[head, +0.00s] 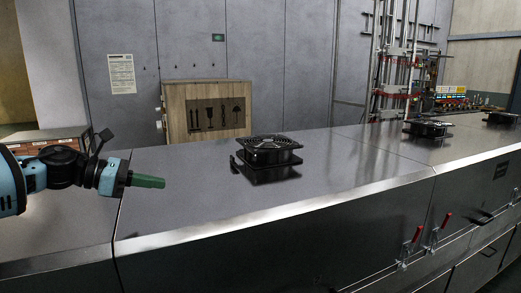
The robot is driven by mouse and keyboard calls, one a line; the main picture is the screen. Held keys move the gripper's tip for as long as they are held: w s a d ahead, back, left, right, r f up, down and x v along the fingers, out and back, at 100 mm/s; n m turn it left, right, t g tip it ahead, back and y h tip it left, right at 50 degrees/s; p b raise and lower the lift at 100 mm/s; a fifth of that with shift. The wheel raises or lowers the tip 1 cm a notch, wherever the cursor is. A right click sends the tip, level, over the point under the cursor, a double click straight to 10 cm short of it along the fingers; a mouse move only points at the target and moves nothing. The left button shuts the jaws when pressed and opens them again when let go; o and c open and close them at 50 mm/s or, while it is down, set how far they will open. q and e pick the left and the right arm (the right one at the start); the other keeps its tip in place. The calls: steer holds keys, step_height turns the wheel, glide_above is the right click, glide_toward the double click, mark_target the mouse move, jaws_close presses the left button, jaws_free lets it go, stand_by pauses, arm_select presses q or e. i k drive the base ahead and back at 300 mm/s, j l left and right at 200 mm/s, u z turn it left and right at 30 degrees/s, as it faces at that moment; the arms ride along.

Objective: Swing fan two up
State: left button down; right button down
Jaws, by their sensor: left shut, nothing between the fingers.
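Three black fans lie along the top of a long metal dryer (200,199). The nearest fan (269,150) sits on a dark plate, flat on the surface near the middle of the view. A second fan (428,128) lies farther right, and a third (501,118) is at the right edge. Which one is fan two cannot be told from any label. My left gripper (163,182) comes in from the left, with green fingers shut and empty. It is over the dryer top, to the left of the nearest fan and apart from it. My right gripper is not in view.
Red-handled clamps (416,236) stand on the dryer's front side. A wooden crate (210,112) stands behind the dryer. A metal frame (393,65) rises at the back right. The dryer top between my left gripper and the nearest fan is clear.

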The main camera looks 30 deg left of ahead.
mark_target(262, 151)
steer(key=i, duration=0.85)
